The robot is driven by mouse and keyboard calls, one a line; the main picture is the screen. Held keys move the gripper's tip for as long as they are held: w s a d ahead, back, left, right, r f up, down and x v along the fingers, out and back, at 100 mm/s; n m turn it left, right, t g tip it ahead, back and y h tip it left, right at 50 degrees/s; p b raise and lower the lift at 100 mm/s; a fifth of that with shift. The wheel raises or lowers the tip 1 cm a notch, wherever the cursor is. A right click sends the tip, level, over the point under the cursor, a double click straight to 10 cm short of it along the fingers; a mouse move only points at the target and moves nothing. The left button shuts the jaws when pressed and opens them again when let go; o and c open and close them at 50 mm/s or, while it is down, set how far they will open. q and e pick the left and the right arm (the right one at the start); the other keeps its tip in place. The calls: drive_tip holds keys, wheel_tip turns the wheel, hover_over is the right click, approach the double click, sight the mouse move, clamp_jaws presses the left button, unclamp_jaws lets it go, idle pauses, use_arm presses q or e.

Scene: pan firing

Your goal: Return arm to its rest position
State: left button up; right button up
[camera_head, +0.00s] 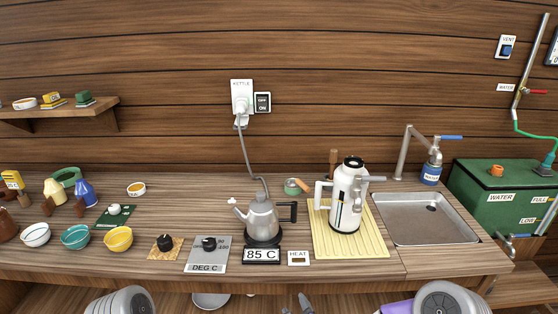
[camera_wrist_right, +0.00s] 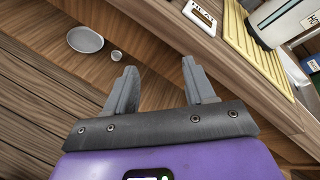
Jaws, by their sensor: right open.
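My right gripper (camera_head: 297,304) is low at the front edge of the counter, with only its fingertips and part of its purple body in the head view. In the right wrist view the same gripper (camera_wrist_right: 160,80) is open, with nothing between its fingers. A grey part of my right arm shows at the bottom right of the head view. A grey part of my left arm shows at the bottom left; my left gripper is out of view.
The wooden counter (camera_head: 170,195) holds a grey kettle (camera_head: 262,217), a white jug (camera_head: 347,198) on a yellow mat (camera_head: 377,240), and several bowls. A sink (camera_head: 425,215) is at right. A metal bowl (camera_wrist_right: 85,39) lies below the counter. A HEAT label (camera_wrist_right: 202,15) is near the edge.

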drive_tip(key=s+d+f+n+g+p, duration=0.1)
drive_tip(key=s+d+f+n+g, duration=0.1)
drive_tip(key=s+f+n+g, duration=0.4)
drive_tip(key=s+d+f+n+g+y, duration=0.1)
drive_tip(key=s+d+f+n+g, duration=0.2)
drive_tip(key=s+f+n+g, duration=0.4)
drive_tip(key=s+f+n, duration=0.7)
drive_tip(key=s+n, duration=0.1)
drive_tip(key=n, duration=0.2)
drive_tip(key=shift+s+f+y+p, duration=0.3)
drive_tip(key=shift+f+p, duration=0.05)
drive_tip(key=shift+f, duration=0.05)
